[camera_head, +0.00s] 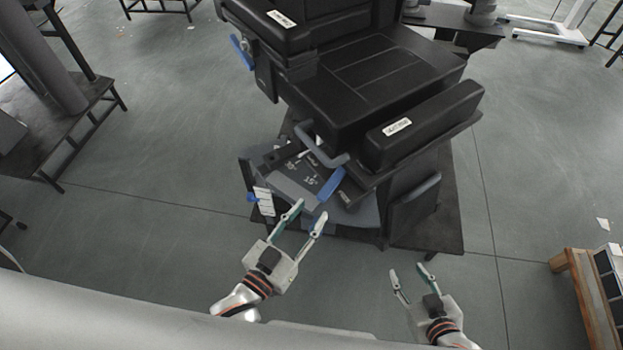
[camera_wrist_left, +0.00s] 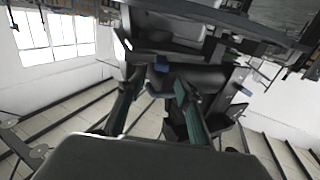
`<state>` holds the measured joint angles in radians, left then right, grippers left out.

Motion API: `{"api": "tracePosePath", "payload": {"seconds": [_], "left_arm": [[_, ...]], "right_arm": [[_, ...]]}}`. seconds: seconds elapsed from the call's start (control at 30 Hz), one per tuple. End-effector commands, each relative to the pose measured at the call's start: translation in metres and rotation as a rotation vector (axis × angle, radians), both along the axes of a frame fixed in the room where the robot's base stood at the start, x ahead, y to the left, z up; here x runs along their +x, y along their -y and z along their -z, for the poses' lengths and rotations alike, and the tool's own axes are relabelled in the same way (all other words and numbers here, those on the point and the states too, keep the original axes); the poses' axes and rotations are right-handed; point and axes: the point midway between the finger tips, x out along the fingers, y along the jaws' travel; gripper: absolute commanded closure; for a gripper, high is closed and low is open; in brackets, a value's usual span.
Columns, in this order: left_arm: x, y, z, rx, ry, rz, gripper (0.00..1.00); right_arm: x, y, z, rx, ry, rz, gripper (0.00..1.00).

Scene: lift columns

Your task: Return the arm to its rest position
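My left gripper (camera_head: 307,214) is in front of the lower part of a black padded chair (camera_head: 385,85). Its two fingers are apart and nothing shows between them. In the left wrist view the left gripper (camera_wrist_left: 152,88) also has its fingers spread, with dark chair parts beyond them. I cannot tell whether a fingertip touches the chair's base. My right gripper (camera_head: 408,270) is at the lower right, over the floor, with its fingers apart and empty.
Under the chair seat are a grey footrest-like part (camera_head: 300,185) and a blue lever (camera_head: 331,184). A dark platform (camera_head: 440,225) carries the chair. A wooden stand (camera_head: 580,290) is at the right edge. Grey floor (camera_head: 150,215) lies open to the left.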

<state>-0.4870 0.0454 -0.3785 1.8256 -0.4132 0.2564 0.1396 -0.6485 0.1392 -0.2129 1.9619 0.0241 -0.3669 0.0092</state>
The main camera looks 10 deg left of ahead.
Motion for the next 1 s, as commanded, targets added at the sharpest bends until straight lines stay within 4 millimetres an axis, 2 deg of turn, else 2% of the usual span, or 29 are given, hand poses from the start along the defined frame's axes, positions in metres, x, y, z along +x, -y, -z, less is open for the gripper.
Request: {"api": "tracePosePath", "payload": {"seconds": [0.17, 0.27, 0.37, 0.5, 0.6, 0.7, 0.8, 1.0], "left_arm": [[0.000, 0.000, 0.000, 0.000, 0.000, 0.000, 0.65], [-0.001, -0.008, 0.008, 0.017, -0.025, -0.014, 0.65], [-0.006, -0.035, 0.032, 0.077, -0.110, -0.057, 0.65], [-0.026, -0.085, 0.079, 0.191, -0.287, -0.118, 0.65], [-0.044, -0.113, 0.105, 0.257, -0.398, -0.139, 0.65], [-0.059, -0.131, 0.121, 0.302, -0.474, -0.145, 0.65], [-0.065, -0.138, 0.128, 0.320, -0.509, -0.146, 0.65], [-0.066, -0.139, 0.129, 0.324, -0.513, -0.145, 0.65]], "right_arm": [[0.000, 0.000, 0.000, 0.000, 0.000, 0.000, 0.60], [0.000, 0.000, 0.000, 0.000, 0.000, 0.000, 0.60], [0.000, 0.000, 0.000, 0.000, 0.000, 0.000, 0.60], [0.000, 0.000, 0.000, 0.000, 0.000, 0.000, 0.60], [0.000, 0.000, 0.000, 0.000, 0.000, 0.000, 0.60], [0.000, 0.000, 0.000, 0.000, 0.000, 0.000, 0.60], [0.000, 0.000, 0.000, 0.000, 0.000, 0.000, 0.60], [0.000, 0.000, 0.000, 0.000, -0.001, 0.000, 0.60]]}}
